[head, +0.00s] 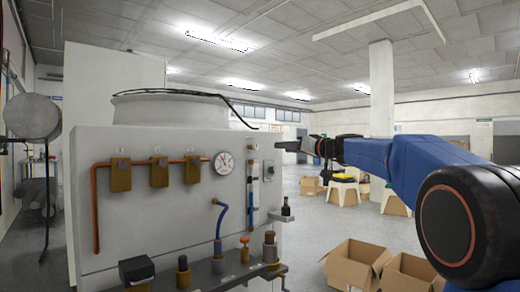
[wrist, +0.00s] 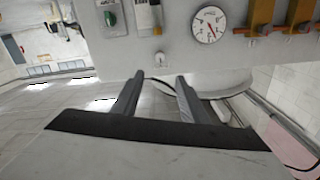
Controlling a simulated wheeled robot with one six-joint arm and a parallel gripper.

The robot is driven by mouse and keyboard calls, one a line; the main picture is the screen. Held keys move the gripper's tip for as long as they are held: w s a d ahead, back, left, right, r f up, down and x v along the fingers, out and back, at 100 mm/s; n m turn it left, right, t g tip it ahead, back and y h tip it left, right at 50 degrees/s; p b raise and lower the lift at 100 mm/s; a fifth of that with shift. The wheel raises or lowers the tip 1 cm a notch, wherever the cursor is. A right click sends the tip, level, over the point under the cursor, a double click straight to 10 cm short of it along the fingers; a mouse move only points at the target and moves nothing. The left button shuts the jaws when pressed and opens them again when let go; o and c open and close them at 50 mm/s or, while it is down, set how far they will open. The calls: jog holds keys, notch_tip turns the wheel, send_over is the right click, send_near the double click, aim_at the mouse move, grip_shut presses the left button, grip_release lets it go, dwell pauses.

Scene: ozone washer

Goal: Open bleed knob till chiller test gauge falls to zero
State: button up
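A round white pressure gauge (head: 223,163) is on the front of the grey chiller housing (head: 140,220). A small pale round knob (wrist: 158,57) sticks out of the panel straight beyond my fingertips. An orange-topped valve (head: 244,240) stands on the lower ledge. No label shows which one is the bleed knob. My gripper (head: 290,146) is open and empty in front of the panel's upper right; its two fingers (wrist: 160,78) are apart and touch nothing visible.
Brass valves (head: 159,172) on a copper pipe sit left of the gauge. A blue hose (head: 221,215) runs to the ledge below. Open cardboard boxes (head: 355,263) stand on the floor at the right.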

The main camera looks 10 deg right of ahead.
aim_at(257, 148)
jog(key=x, duration=1.5)
jog(key=shift+w+f, duration=0.15)
jog(key=shift+c, duration=0.4)
grip_shut()
